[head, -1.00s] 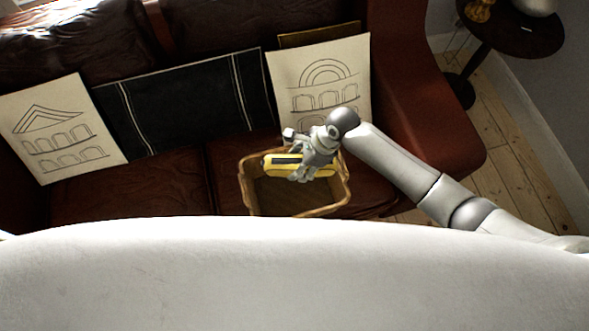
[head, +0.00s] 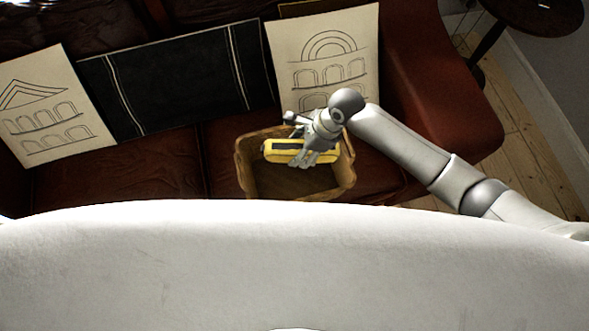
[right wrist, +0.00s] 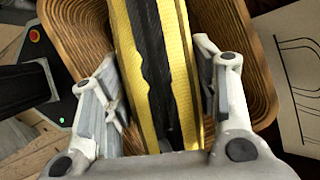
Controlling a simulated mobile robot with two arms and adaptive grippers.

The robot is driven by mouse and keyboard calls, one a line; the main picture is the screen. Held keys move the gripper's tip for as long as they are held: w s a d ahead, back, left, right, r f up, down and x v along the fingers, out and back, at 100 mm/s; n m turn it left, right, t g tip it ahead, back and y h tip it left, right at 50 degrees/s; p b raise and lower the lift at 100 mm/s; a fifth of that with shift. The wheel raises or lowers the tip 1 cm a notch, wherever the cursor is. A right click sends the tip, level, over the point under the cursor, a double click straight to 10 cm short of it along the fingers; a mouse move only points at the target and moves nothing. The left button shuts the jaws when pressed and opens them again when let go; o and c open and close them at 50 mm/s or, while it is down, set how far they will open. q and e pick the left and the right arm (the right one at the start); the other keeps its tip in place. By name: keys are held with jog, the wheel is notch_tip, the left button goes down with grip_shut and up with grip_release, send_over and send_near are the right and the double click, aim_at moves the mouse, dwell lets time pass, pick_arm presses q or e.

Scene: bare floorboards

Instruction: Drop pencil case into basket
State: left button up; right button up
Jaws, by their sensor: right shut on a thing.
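The pencil case (head: 283,149) is yellow with a dark stripe. My right gripper (head: 308,155) is shut on it and holds it over the basket, near the far side of the opening. In the right wrist view the pencil case (right wrist: 158,70) runs lengthwise between the two fingers of my right gripper (right wrist: 160,100). My left gripper is out of view.
A dark red leather sofa (head: 165,165) lies behind the basket. Two pale cushions with building drawings (head: 330,60) and a black cushion (head: 190,85) lean on it. A round dark side table (head: 540,18) stands at the top right above bare floorboards (head: 530,165).

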jog(key=shift+f, duration=0.25)
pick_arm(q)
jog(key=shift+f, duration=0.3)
pick_arm(e)
jog(key=shift+r, duration=0.1)
jog(key=o, duration=1.2)
jog(key=shift+d+r, duration=0.1)
jog(key=shift+r, duration=0.15)
jog(key=v, duration=1.1)
jog(key=shift+r, duration=0.25)
